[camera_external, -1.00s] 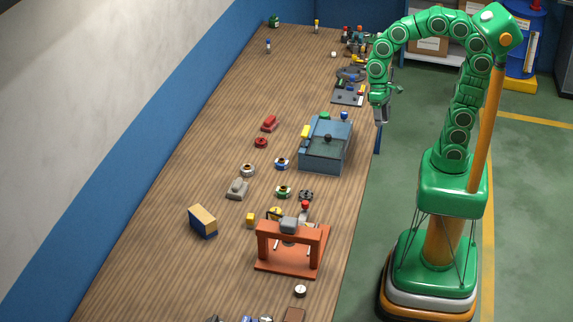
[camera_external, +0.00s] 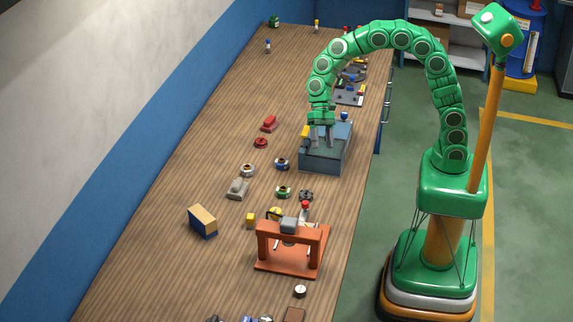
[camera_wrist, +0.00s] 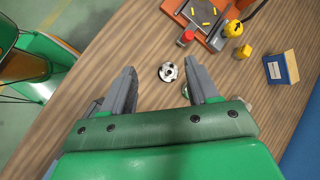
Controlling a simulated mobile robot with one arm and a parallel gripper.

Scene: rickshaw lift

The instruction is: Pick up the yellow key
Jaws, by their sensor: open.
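No yellow thing here is clearly recognisable as a key. A small yellow piece (camera_external: 305,132) sits at the upper left edge of the blue-grey box (camera_external: 322,162); its shape is too small to tell. My gripper (camera_external: 321,143) points down over that box, just right of the yellow piece, and its fingers hide part of the box top. In the wrist view my gripper (camera_wrist: 160,84) is open, with nothing held between its fingers. That view also shows a yellow ball-like thing (camera_wrist: 232,29) and a yellow block (camera_wrist: 243,51), both ahead of the fingers.
An orange press-like frame (camera_external: 291,262) stands nearer the front of the wooden table (camera_external: 165,255). A blue and tan box (camera_external: 203,221) lies to its left. Several small round parts, one a black-and-white piece (camera_wrist: 168,72), lie between. The table's left side is mostly clear.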

